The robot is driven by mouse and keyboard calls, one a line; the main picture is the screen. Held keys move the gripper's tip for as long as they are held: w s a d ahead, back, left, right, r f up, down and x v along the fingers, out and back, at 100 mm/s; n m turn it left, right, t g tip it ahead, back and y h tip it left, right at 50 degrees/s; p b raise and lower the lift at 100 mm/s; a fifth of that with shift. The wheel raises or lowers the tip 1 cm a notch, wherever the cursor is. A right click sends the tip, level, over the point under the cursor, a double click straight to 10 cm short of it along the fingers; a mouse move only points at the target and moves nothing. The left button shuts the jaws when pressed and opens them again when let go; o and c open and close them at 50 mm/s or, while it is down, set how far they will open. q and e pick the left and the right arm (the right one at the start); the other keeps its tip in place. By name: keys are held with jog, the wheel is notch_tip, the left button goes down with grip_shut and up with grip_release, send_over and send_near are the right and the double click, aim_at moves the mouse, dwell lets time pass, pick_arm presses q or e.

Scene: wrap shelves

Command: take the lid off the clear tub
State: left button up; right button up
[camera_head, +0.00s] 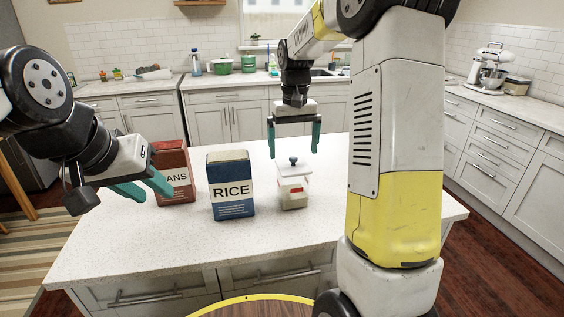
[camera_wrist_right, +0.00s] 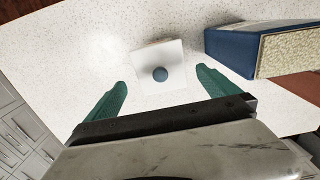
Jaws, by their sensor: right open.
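A blue rice box (camera_head: 231,190) stands just left of the tub. A red beans box (camera_head: 173,172) stands further left, beside my left gripper. The white counter (camera_head: 150,240) is clear in front and right of the tub. Cabinets line the back.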

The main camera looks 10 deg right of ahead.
aim_at(293, 158)
notch_tip(293, 158, down, 4)
jog(key=shift+f, duration=0.15)
jog(key=c, duration=1.3)
